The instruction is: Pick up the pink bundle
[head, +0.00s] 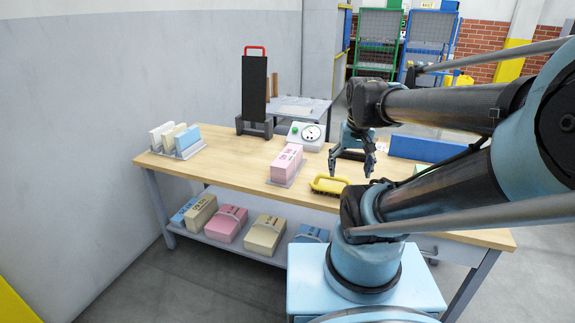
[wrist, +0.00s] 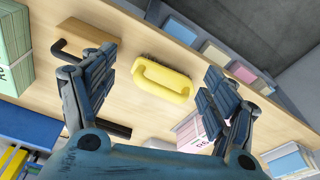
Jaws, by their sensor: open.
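A pink bundle (head: 287,161) stands on a small grey holder on the wooden table, near the middle. In the wrist view the pink bundle (wrist: 188,127) is at lower right, partly hidden behind a finger. My gripper (head: 351,166) is open and empty above the table, to the right of the pink bundle and apart from it. In the wrist view the open fingers (wrist: 160,72) frame a yellow-handled brush (wrist: 163,82) on the table below. Another pink bundle (head: 226,225) lies on the lower shelf.
A long blue box (head: 425,150) is at the right. A green bundle (wrist: 12,45) shows in the wrist view.

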